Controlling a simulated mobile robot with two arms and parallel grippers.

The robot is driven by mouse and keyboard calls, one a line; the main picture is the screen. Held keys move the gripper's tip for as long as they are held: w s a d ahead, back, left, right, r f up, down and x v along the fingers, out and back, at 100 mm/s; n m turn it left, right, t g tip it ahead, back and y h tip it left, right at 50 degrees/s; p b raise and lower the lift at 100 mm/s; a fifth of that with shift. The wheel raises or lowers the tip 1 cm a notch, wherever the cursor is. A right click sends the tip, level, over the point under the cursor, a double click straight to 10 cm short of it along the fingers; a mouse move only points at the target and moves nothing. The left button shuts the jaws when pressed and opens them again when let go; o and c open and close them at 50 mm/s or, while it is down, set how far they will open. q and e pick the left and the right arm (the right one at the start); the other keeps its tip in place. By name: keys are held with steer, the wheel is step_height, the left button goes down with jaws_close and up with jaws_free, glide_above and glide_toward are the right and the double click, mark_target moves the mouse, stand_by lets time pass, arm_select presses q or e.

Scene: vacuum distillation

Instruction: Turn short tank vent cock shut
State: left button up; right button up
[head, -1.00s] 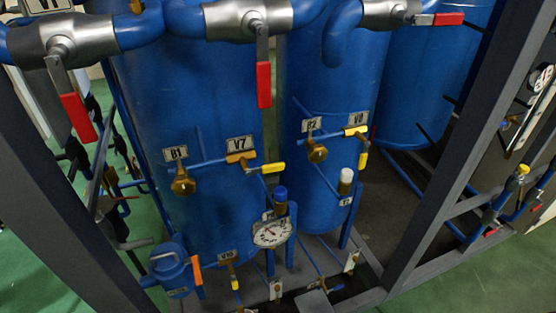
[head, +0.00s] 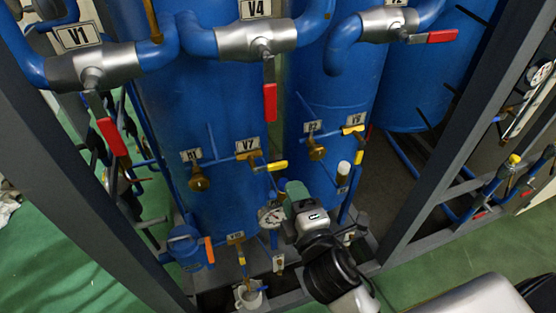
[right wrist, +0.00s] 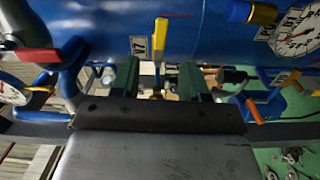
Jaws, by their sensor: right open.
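My right gripper (head: 292,192) reaches in from the lower right of the head view, in front of the blue tanks. Its two green fingers stand apart, with nothing held between them, in the right wrist view (right wrist: 160,82). The V7 cock (head: 251,162), a brass body with a yellow lever, is on the left tank, up and left of this gripper. A yellow lever (right wrist: 160,38) beside a label shows beyond the fingers in the right wrist view, apart from them. Another yellow-handled cock (head: 352,131) is on the right tank. Which cock is the short tank vent I cannot tell. My left gripper is not in view.
A pressure gauge (head: 269,216) is partly hidden beside my right gripper. Red-handled valves V1 (head: 92,68) and V4 (head: 258,40) are on pipes above. A white cup (head: 248,297) stands below. Grey frame posts (head: 440,130) flank the tanks.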

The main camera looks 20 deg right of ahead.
mark_target(279, 167)
steer(key=w+p, duration=0.2)
steer(key=w, duration=0.7)
steer(key=shift+w+a+p, duration=0.15)
steer(key=shift+w+p, duration=0.15)
steer(key=shift+w, duration=0.1)
jaws_close()
